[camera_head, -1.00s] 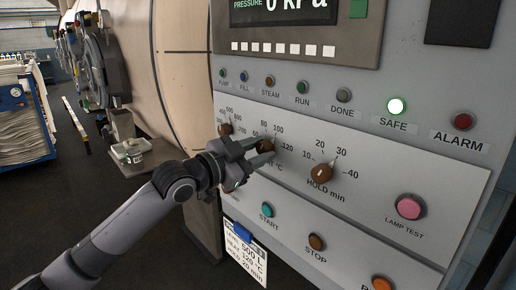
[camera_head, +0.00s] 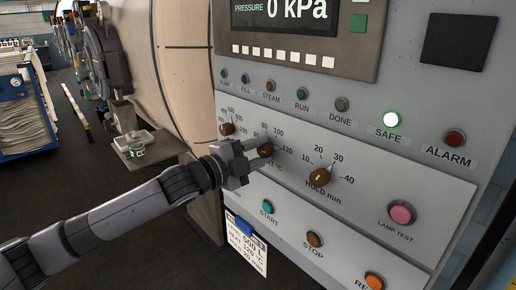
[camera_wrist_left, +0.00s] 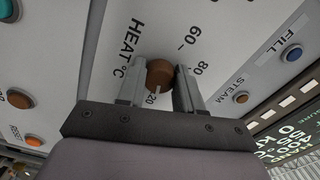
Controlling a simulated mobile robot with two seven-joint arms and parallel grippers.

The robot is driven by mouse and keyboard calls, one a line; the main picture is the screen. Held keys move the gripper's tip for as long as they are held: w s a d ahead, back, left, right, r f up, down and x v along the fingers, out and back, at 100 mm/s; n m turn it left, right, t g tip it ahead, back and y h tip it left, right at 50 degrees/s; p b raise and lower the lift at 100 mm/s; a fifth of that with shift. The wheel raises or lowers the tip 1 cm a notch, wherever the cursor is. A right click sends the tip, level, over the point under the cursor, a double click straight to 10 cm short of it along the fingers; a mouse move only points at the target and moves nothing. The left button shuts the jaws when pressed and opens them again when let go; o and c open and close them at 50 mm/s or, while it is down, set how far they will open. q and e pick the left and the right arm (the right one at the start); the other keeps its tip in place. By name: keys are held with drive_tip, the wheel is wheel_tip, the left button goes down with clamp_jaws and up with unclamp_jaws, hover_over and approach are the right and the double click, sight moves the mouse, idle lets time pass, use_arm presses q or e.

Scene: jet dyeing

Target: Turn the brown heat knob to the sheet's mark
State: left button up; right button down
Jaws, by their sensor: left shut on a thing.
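The brown heat knob (camera_head: 265,151) sits on the light panel between the volume knob and the hold knob. My left gripper (camera_head: 261,149) is at it, one finger on each side. In the left wrist view the gripper (camera_wrist_left: 160,84) is shut on the heat knob (camera_wrist_left: 159,72). The knob's white pointer line points down in that view, to a number ending in 20, partly hidden by the gripper. The sheet (camera_head: 246,252) hangs under a blue clip below the panel; it reads 500 L, 120 °C and 20 min. My right gripper is not in view.
The brown hold knob (camera_head: 319,177) is to the right, and another brown knob (camera_head: 227,129) is to the left. Below are the teal START button (camera_head: 267,207) and brown STOP button (camera_head: 314,239). The SAFE lamp (camera_head: 391,120) glows.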

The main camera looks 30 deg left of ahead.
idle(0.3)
use_arm(q)
drive_tip(key=o, duration=1)
drive_tip(key=shift+d, duration=0.1)
drive_tip(key=shift+o, duration=0.2)
drive_tip(key=shift+s+a+f, duration=0.1)
drive_tip(key=shift+s+a, duration=0.15)
drive_tip(key=shift+s, duration=0.15)
drive_tip(key=b+v, duration=0.2)
drive_tip(key=v, duration=0.4)
drive_tip(key=shift+s, duration=0.15)
